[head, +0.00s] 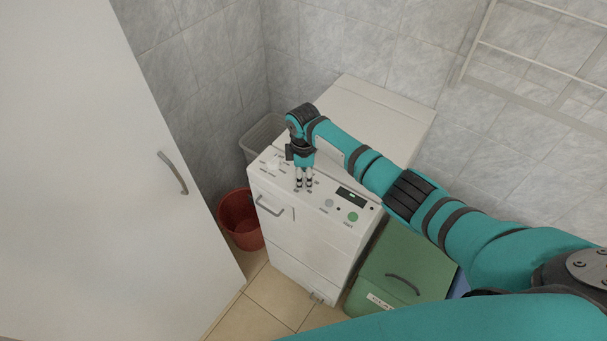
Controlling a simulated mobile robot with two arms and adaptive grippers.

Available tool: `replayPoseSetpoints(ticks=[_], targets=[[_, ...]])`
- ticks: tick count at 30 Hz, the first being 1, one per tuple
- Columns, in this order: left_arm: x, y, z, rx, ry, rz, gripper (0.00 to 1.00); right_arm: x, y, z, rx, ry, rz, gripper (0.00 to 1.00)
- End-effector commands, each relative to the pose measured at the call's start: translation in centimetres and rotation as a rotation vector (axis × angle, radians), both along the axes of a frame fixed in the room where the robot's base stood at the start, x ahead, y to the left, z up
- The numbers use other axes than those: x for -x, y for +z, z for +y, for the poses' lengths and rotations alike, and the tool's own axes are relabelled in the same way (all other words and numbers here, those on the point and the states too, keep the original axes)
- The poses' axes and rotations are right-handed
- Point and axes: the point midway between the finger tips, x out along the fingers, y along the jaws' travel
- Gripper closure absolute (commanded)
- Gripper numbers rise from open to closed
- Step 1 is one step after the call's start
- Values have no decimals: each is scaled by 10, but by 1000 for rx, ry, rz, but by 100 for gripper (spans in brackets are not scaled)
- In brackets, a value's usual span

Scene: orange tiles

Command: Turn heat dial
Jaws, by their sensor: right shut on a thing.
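A white washing machine (312,238) stands in the corner, with its control panel (284,180) on the sloped front top edge. My right gripper (304,188) points down at this panel, its fingertips close together at the panel surface. It is shut on a small dial there, which the fingers mostly hide. I cannot read the dial's label or setting. Another pale knob (274,165) sits to the left of the fingers. A dark display (351,197) and a green button (352,216) are to the right. My left gripper is not in view.
A tall white door (100,170) with a handle fills the left. A red bucket (240,222) stands between it and the machine, and a grey basket (258,137) is behind. A green bin (390,270) is at the machine's right. A drying rack (530,55) hangs on the tiled wall.

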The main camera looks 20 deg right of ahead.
Motion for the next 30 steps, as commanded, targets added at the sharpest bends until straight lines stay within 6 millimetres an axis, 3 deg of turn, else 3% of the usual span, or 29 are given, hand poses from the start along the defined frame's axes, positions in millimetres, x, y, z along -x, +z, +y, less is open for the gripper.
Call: replayPoseSetpoints(ticks=[4,5,10,20,23,30], targets=[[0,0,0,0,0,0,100,-1,1,-1,1,0,-4,94],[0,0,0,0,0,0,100,-1,1,-1,1,0,-4,60],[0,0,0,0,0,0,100,-1,1,0,1,1,-2,38],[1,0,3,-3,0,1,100,0,4,0,-1,1,-1,38],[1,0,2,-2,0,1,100,-1,15,0,-1,1,-3,38],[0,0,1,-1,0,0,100,-2,66,-1,0,1,-6,38]])
